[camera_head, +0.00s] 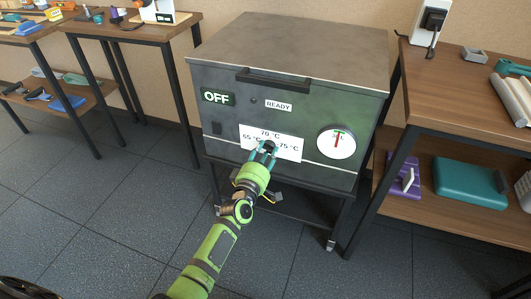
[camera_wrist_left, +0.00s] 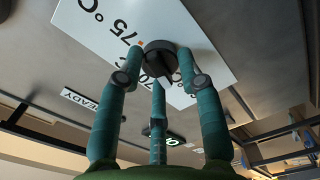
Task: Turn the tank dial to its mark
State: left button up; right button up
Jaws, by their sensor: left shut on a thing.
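The tank (camera_head: 300,95) is a grey metal cabinet with a dark handle on its front. The tank dial (camera_wrist_left: 160,52) is a small black round knob on a white plate (camera_head: 289,148) printed 65 °C, 70 °C and 75 °C. An orange spot shows close to the 75 °C print in the left wrist view. My left gripper (camera_head: 264,153) is shut on the dial, its teal fingers around the knob. The fingers hide most of the dial in the head view, and I cannot tell exactly where it points. My right gripper is not in view.
The tank front also has an OFF display (camera_head: 217,97), a READY label (camera_head: 278,106) and a round gauge (camera_head: 337,142) with a red needle. A wooden bench (camera_head: 455,95) stands close on the right. Other tables stand at left, with open floor (camera_head: 100,215) before them.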

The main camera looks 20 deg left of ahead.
pick_arm(q)
jog(key=shift+d+n, duration=0.15)
jog(key=shift+n, duration=0.55)
jog(key=o, duration=1.1)
jog(key=shift+o, duration=0.2)
jog(key=shift+s, duration=0.1)
jog(key=s, duration=1.1)
jog(key=shift+s+a, duration=0.25)
jog(key=shift+s, duration=0.15)
